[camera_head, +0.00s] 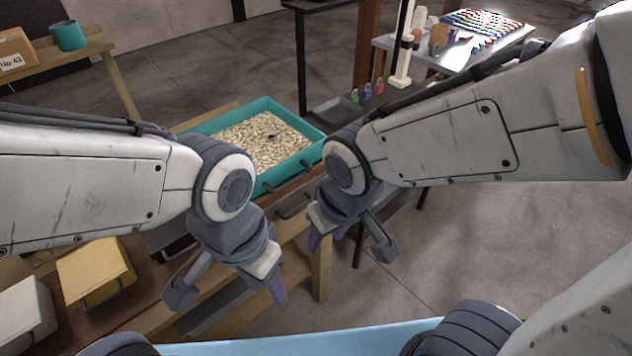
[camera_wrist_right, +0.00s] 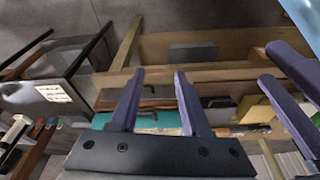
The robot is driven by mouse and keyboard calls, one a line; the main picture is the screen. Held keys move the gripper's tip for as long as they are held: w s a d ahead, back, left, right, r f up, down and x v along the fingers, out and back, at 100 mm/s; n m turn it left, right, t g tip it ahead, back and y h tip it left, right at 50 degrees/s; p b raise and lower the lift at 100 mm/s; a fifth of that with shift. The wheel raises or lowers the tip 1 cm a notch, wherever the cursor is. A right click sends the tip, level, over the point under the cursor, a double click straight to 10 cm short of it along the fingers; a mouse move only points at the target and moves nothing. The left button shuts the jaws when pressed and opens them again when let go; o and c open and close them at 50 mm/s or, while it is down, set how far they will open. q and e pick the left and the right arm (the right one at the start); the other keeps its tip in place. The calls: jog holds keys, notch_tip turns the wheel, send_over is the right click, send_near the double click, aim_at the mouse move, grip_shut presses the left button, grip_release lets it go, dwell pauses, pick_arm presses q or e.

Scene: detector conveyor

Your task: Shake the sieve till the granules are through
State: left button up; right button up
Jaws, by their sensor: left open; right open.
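A teal rectangular sieve (camera_head: 313,151) stands on the wooden bench in the head view, filled with pale beige granules (camera_head: 248,137). A small dark thing lies among them. Dark handles (camera_head: 290,178) show at its near side. My left gripper (camera_head: 230,290) is open and empty, in front of and below the sieve's near left part. My right gripper (camera_head: 348,243) is open and empty, apart from the sieve at its near right. In the right wrist view, the right fingers (camera_wrist_right: 159,75) are spread, with the teal sieve (camera_wrist_right: 148,124) behind them. The sieve's underside is hidden.
A yellow bin (camera_head: 92,272) and a white bin (camera_head: 25,312) sit at the lower left. A teal cup (camera_head: 68,36) and a cardboard box (camera_head: 14,50) stand on a shelf at the back left. Small coloured padlocks (camera_head: 367,91) lie right of the sieve.

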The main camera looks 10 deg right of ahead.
aim_at(296, 176)
jog(key=w+d+f+m+t+y+b, duration=0.2)
jog(key=w+f+m+t+y+b, duration=0.2)
jog(key=w+f+b, duration=0.6)
jog(key=w+d+f+m+t+y+b, duration=0.2)
jog(key=w+f+m+t+y+b, duration=0.3)
jog(key=w, duration=0.9)
jog(key=s+r+m+g+y+b, duration=0.1)
jog(key=s+r+m+y, duration=0.1)
jog(key=s+y, duration=0.35)
jog(key=shift+y, duration=0.75)
jog(key=x, duration=1)
jog(key=shift+w+p, duration=0.4)
jog(key=shift+w, duration=0.15)
grip_shut()
